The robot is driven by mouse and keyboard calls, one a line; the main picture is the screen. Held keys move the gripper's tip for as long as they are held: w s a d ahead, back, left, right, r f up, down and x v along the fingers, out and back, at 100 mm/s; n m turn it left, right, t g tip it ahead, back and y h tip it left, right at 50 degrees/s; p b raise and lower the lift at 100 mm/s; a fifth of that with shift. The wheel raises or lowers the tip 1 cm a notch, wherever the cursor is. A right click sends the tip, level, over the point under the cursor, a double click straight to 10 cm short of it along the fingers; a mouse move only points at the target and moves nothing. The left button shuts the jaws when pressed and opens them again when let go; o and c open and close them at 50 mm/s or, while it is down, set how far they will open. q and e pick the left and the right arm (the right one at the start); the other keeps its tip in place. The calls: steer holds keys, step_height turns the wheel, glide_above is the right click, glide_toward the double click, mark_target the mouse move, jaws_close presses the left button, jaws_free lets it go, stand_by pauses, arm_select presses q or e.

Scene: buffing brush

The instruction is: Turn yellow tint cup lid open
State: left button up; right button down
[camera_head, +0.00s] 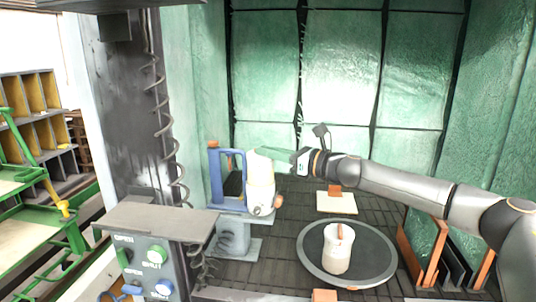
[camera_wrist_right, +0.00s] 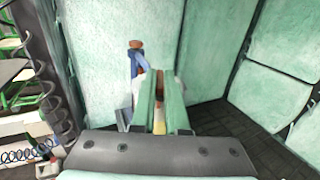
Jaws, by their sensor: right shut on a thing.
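A white and yellow cup-like body (camera_head: 260,182), which I take for the yellow tint cup, is beside a blue frame (camera_head: 214,180). My right gripper (camera_head: 281,160) comes in from the right, with its pale green fingers at the upper part of this body. In the right wrist view the fingers (camera_wrist_right: 161,100) are shut on a narrow reddish-brown piece (camera_wrist_right: 159,86), which I take for the lid's grip. A bit of yellow (camera_wrist_right: 159,128) shows below it. The fingers hide most of the lid, so I cannot tell how far it is turned. My left gripper is out of view.
Upright panels in an orange rack (camera_head: 434,255) stand at right. A control box (camera_head: 150,265) is at front left. Green walls close the back.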

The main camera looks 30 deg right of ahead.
steer(key=shift+w+d+n+g+y+b, duration=0.15)
steer(key=shift+n+g+y+b, duration=0.15)
steer(key=shift+n+g+y, duration=0.6)
steer(key=shift+n+y, duration=0.1)
steer(key=shift+y, duration=0.3)
steer(key=shift+n+g+y, duration=0.3)
steer(key=shift+n, duration=0.1)
stand_by(0.3)
steer(key=c, duration=0.9)
jaws_free()
steer(key=shift+b+v, duration=1.9)
steer(key=shift+v, duration=4.35)
